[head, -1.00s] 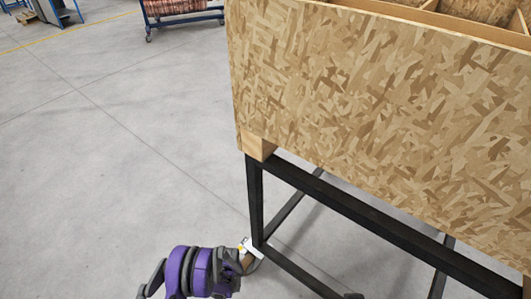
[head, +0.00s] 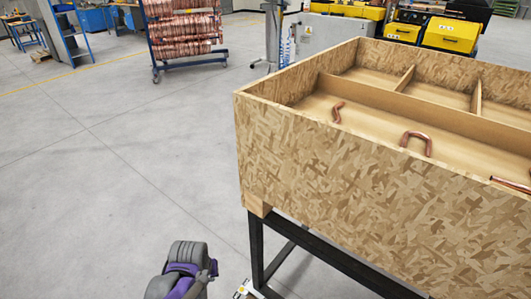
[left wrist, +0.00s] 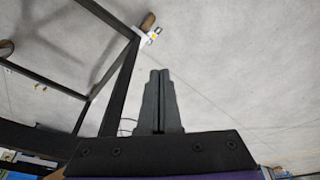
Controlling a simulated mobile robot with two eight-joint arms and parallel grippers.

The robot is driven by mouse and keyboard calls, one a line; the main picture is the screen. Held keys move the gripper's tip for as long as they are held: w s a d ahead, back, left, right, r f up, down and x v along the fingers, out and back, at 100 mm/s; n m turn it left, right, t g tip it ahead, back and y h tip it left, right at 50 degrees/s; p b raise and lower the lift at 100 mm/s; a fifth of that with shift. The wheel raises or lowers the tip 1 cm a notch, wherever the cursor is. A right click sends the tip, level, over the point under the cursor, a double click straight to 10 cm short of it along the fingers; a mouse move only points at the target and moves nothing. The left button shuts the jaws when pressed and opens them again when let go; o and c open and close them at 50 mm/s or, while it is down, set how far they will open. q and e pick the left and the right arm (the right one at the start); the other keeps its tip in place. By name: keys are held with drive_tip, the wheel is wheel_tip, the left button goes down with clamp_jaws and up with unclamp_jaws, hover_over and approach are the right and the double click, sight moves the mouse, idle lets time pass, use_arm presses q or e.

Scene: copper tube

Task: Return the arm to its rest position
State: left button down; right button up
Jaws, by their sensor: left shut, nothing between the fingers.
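My left gripper (left wrist: 160,76) shows in the left wrist view with its two black fingers together and nothing between them. It points out over bare grey floor, with the black stand beside it at the left. In the head view, a grey and purple part of my left arm shows at the bottom edge, left of the stand; I cannot make out the fingers there. My right arm and gripper are not in view.
A chipboard crate (head: 330,190) with compartments stands on a black metal stand (head: 257,245). Inside lie a bent copper tube (head: 417,137) and a smaller one (head: 337,112). A blue rack (head: 182,35) of copper stands behind. The floor (head: 90,190) at left is clear.

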use_arm(q)
drive_tip(key=s+a+r+m+t+p, duration=0.1)
drive_tip(key=s+r+t+p, duration=0.1)
drive_tip(key=s+r+p, duration=0.6)
drive_tip(key=s+r, duration=0.7)
drive_tip(key=r, duration=0.2)
drive_tip(key=shift+a+m+p, duration=0.3)
drive_tip(key=shift+m, duration=0.1)
drive_tip(key=shift+s+d+f, duration=0.1)
